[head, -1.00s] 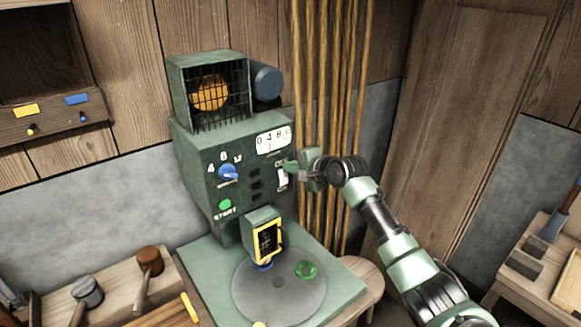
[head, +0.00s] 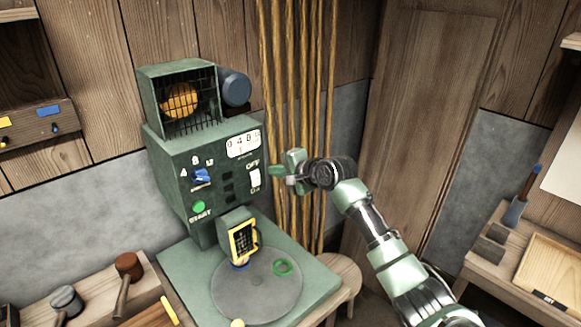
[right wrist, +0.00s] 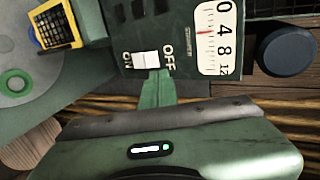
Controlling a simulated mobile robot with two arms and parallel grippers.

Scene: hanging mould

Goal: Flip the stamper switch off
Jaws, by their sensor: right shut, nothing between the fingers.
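The green stamper (head: 205,150) stands on its base against the wall. Its white switch (head: 255,180) is on the right of the front panel, with OFF above and ON below. In the right wrist view the switch (right wrist: 145,60) lies between the ON and OFF labels; which way it is tipped is hard to tell. My right gripper (head: 280,173) is shut and empty, just right of the switch in the head view. In the right wrist view its green fingers (right wrist: 155,88) point at the switch, seemingly a little short of it. My left gripper is not in view.
The panel also has a blue knob (head: 201,176), a green START button (head: 199,207) and a gauge (head: 243,145). A round plate (head: 255,290) with a green ring (head: 282,267) sits below. A bench (head: 520,250) is at right.

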